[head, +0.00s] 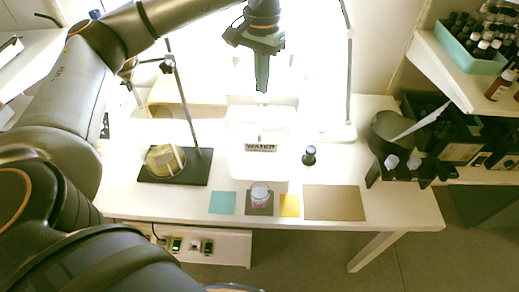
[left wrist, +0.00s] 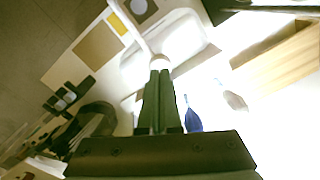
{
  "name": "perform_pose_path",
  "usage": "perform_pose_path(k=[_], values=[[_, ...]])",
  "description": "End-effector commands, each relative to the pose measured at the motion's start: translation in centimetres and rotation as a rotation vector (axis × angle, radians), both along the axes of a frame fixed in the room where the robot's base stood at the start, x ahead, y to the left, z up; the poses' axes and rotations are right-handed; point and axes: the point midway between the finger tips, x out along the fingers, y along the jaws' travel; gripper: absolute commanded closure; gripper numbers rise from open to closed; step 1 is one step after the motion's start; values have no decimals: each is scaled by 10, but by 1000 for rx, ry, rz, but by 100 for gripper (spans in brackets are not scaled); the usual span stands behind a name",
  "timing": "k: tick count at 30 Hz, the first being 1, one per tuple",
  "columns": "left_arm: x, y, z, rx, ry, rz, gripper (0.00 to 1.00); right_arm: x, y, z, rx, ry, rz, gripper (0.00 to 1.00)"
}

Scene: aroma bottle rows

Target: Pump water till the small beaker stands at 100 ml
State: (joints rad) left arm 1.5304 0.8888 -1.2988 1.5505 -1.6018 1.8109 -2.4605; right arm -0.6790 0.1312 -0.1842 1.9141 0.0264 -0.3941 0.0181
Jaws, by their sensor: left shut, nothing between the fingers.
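The small beaker (head: 260,191) stands upright on a dark square mat at the front of the table. It has pinkish marks, and its water level is too small to read. Behind it is the whitish water container with a "WATER" label (head: 261,148). A white pump top (head: 262,99) rises above the container; it also shows in the left wrist view (left wrist: 158,64). My left gripper (head: 262,88) points down, shut and empty, with its tips right at the pump top. I cannot tell whether they touch. My right gripper is not in view.
Teal (head: 222,203) and yellow (head: 289,205) squares flank the beaker, with a brown mat (head: 335,202) to the right. A dark-based stand (head: 180,178) is at left and a small dark-topped bottle (head: 309,155) at right. A dark bottle rack (head: 400,172) sits at the right edge.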

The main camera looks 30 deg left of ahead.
Motion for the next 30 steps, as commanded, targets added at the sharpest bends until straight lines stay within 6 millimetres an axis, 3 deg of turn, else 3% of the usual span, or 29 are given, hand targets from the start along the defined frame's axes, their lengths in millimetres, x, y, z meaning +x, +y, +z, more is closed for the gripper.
perform_pose_path(k=[14,19,30], values=[[0,0,43,0,0,0,100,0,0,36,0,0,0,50],[0,0,57,-1,-2,-1,100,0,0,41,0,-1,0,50],[0,0,60,0,0,0,100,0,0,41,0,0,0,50]])
